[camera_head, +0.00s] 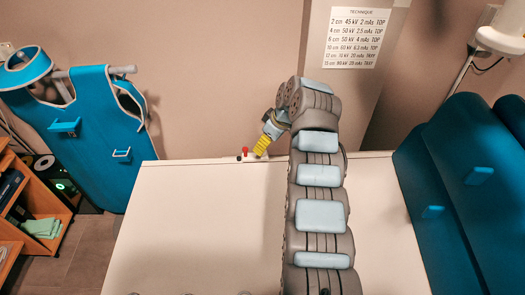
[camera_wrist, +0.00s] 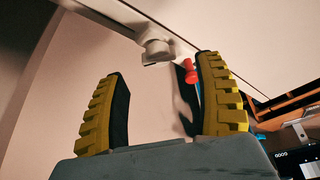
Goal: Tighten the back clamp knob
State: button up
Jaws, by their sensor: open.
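My gripper (camera_head: 261,147) is open at the far edge of the white table (camera_head: 200,215), its yellow ribbed fingers pointing down. In the wrist view my gripper (camera_wrist: 158,75) has its fingers wide apart with nothing between them. A small red knob (camera_head: 245,151) stands at the table's back edge, just left of the fingers. In the wrist view the red knob (camera_wrist: 190,74) shows close beside the right fingertip. A pale grey fitting (camera_wrist: 157,50) on a long pale rail lies beyond the gap between the fingertips. I cannot tell which of these is the back clamp knob.
Blue padded forms (camera_head: 465,190) stand at right. A technique chart (camera_head: 355,38) is on the column behind. The table top is mostly clear.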

jog(key=shift+b+x, duration=0.35)
jog(key=shift+x, duration=1.85)
jog(key=shift+f, duration=0.1)
jog(key=c, duration=1.2)
